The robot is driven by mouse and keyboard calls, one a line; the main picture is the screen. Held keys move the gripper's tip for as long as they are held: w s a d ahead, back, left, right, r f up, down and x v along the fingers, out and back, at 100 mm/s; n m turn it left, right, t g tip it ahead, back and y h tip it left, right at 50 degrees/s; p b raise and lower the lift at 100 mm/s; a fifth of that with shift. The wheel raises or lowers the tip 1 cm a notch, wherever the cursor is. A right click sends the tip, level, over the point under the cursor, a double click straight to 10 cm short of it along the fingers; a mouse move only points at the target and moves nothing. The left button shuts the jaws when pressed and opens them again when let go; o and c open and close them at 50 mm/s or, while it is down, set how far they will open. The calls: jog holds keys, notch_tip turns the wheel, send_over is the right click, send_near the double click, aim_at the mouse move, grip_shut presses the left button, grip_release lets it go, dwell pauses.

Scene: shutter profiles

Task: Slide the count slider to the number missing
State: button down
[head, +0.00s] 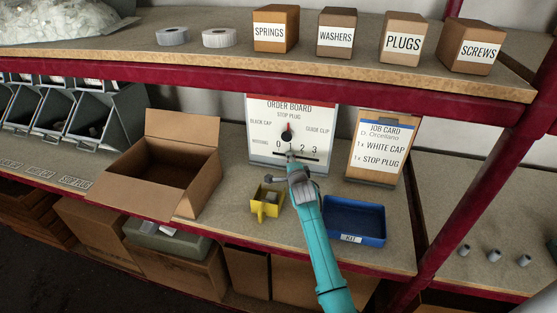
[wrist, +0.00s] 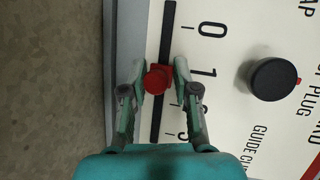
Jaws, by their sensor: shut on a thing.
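The order board (head: 257,147) stands upright at the back of the shelf, with a dial above a slider scale marked 0 to 3. In the wrist view the slider's red knob (wrist: 158,79) sits in the black slot (wrist: 167,30), about level with the 1. My gripper (wrist: 158,75) is shut on the red knob, one finger on each side. In the head view my gripper (head: 292,158) hides the knob and part of the scale. The dial (head: 287,134) has its red pointer up at STOP PLUG. The job card (head: 378,150) reads 1x white cap, 1x stop plug.
The blue kit tray (head: 383,235) is right of my arm and looks empty. A yellow bin (head: 259,213) holding a small greyish thing is left of it. An open cardboard box (head: 146,187) stands further left. The upper shelf edge (head: 300,86) runs above the board.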

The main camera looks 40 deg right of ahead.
aim_at(298, 159)
jog(key=s+d, duration=0.1)
jog(key=s+d+f, duration=0.1)
jog(key=s, duration=0.1)
jog(key=shift+s, duration=0.1)
jog(key=shift+f, duration=0.1)
jog(key=c, duration=1)
grip_release()
jog(key=shift+r, duration=0.3)
jog(key=v, duration=1.1)
jog(key=shift+s+a+r, duration=0.15)
jog(key=shift+s+a, duration=0.05)
jog(key=shift+s, duration=0.1)
